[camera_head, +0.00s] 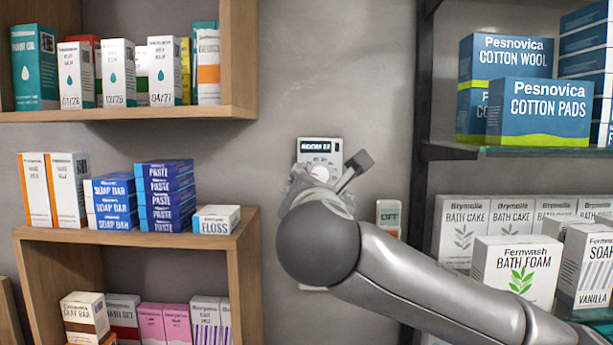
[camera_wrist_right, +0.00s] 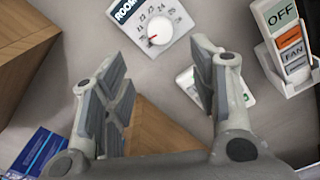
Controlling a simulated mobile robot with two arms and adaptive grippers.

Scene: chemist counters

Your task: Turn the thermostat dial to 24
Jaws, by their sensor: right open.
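The thermostat (camera_head: 320,146) is a pale plate with a dark label on the grey wall between the shelves. Its white round dial (camera_wrist_right: 160,29) carries a red pointer, which points to the lower left in the right wrist view; the small numbers around it are hard to read. In the head view the dial (camera_head: 319,172) is partly hidden by my right gripper. My right gripper (camera_wrist_right: 160,70) is open and empty, its fingers spread below the dial in the right wrist view and apart from it. My left gripper is not in view.
A fan switch panel (camera_wrist_right: 288,40) with an OFF label is on the wall right of the thermostat. A wooden shelf (camera_head: 130,114) with boxes is at left. A dark-framed shelf (camera_head: 540,152) with cotton and bath boxes is at right. Bare wall surrounds the thermostat.

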